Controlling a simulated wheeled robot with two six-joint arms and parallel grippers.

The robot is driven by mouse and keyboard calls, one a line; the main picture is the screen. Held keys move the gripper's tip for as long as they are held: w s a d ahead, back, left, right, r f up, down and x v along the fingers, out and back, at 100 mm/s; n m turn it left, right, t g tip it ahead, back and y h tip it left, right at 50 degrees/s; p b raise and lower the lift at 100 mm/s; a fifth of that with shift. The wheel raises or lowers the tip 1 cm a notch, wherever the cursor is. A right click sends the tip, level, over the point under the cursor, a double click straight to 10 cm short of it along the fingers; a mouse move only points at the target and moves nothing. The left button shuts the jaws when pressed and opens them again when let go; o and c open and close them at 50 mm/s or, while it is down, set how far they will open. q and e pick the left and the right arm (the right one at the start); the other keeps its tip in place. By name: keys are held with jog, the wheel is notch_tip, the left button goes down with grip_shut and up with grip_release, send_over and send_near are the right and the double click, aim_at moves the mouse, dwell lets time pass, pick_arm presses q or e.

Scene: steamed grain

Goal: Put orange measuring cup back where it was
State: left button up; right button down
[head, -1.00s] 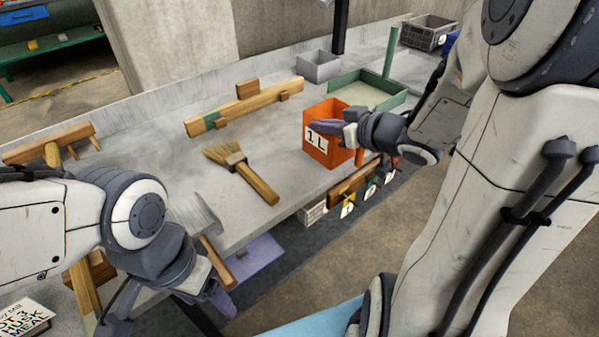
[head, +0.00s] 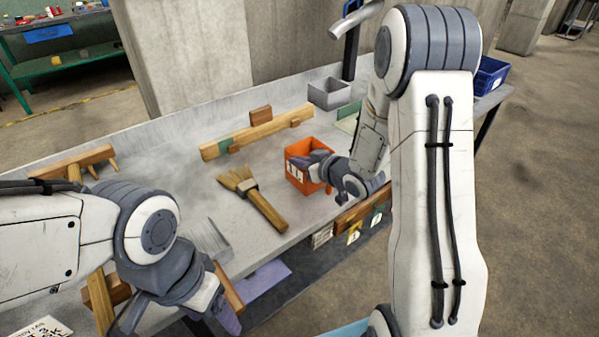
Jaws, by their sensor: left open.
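The orange measuring cup (head: 296,176), with a white label on its front, is over the grey counter near its front edge, right of the brush. My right gripper (head: 316,164) comes in from the right with its purple fingers at the cup's rim and is shut on the cup. The arm hides part of the cup's right side. I cannot tell whether the cup's base touches the counter. My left gripper (head: 226,312) is at the lower left, pointing down past the counter's front edge, open and empty.
A brush (head: 254,200) lies left of the cup. A wooden rail (head: 250,137) lies behind it. A grey box (head: 329,94) and a green tray (head: 347,121) stand farther back. A wooden rake (head: 72,164) lies at left. Tags (head: 354,234) hang on the front edge.

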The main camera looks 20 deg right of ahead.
aim_at(299, 189)
jog(key=shift+f, duration=1.9)
jog(key=shift+b, duration=0.3)
jog(key=shift+f, duration=0.2)
jog(key=c, duration=1.1)
grip_release()
